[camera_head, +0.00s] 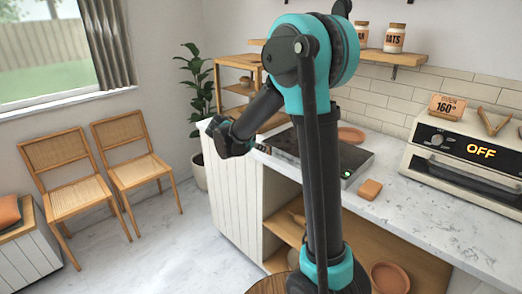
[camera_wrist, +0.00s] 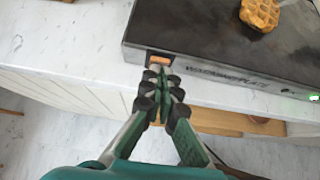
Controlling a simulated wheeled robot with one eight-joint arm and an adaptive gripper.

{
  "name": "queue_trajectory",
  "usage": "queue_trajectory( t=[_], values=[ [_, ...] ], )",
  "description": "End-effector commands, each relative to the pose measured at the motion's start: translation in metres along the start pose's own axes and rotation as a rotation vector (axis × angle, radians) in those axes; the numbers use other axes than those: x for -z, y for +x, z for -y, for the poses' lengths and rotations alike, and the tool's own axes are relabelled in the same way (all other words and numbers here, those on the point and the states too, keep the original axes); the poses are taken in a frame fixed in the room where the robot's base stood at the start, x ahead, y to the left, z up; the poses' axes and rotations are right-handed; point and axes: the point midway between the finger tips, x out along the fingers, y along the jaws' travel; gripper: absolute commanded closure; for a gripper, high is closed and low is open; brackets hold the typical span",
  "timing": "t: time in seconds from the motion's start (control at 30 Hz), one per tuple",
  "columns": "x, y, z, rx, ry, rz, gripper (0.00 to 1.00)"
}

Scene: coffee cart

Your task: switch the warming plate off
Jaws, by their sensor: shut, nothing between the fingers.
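The warming plate (camera_wrist: 215,45) has a dark top and a metal front with its name on it. In the head view the warming plate (camera_head: 354,165) lies on the counter, partly hidden behind my arm. An orange-lit switch (camera_wrist: 160,58) is at the left end of its front face. A small green light (camera_wrist: 313,97) glows at the right end. My gripper (camera_wrist: 160,70) is shut and empty, its fingertips right at the switch; I cannot tell whether they touch it. In the head view my gripper (camera_head: 258,147) is at the counter's left edge, small and partly hidden.
A waffle (camera_wrist: 260,13) lies on the plate's top. An orange block (camera_head: 370,189) lies on the counter between the warming plate and an oven (camera_head: 465,155) whose display reads OFF. A wooden shelf with jars (camera_head: 395,38) is above. Two chairs (camera_head: 70,190) stand at the left, with clear floor before them.

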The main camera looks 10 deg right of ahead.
Motion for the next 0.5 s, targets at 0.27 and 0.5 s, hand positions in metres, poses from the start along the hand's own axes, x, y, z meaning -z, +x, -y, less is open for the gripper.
queue_trajectory(
  t=[0.27, 0.5],
  values=[
    [-0.0066, 0.0042, 0.0, 0.0, 0.0, -0.003, 1.0],
    [-0.0087, 0.0022, -0.0001, 0.0, 0.0, -0.003, 1.0]
  ],
)
